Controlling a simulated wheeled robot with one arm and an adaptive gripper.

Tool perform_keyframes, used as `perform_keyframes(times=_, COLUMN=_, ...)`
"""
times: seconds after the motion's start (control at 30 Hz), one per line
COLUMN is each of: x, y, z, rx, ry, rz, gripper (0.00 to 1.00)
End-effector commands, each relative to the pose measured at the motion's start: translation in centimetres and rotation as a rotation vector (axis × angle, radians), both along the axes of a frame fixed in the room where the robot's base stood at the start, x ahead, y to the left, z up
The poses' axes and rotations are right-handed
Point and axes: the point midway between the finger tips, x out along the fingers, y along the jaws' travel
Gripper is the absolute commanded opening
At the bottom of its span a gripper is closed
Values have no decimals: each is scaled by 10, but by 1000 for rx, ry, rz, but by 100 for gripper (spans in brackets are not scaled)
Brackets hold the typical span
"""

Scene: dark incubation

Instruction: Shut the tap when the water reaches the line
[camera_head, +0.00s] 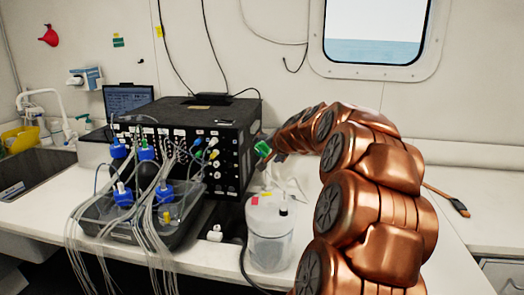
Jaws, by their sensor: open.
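A clear, lidded container (270,241) stands on the counter near the front, with small red and yellow labels and a dark cap on top. Its water level and any line cannot be made out. A small green piece (263,149) shows at the right side of the black box; it may be a tap handle, but I cannot tell. My gripper (273,151), small and dark at the far end of my copper arm, is open beside the green piece. Whether they touch cannot be told. A white faucet (42,98) stands over the sink at the left.
The black box (231,157) with rows of ports stands mid-counter. In front of it a dark tray (128,226) holds blue-capped bottles, with many thin tubes hanging over the counter edge. A brush (459,206) lies at the right.

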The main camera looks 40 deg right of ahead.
Motion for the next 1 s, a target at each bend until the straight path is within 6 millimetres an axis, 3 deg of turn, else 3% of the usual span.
perform_keyframes(times=0.4, x=40, y=-14, z=-24, rx=-2, ry=1, rz=1, gripper=83)
perform_keyframes(times=0.77, x=45, y=-16, z=-28, rx=-2, ry=1, rz=2, gripper=83)
perform_keyframes(times=1.0, x=44, y=-16, z=-28, rx=-2, ry=1, rz=2, gripper=60)
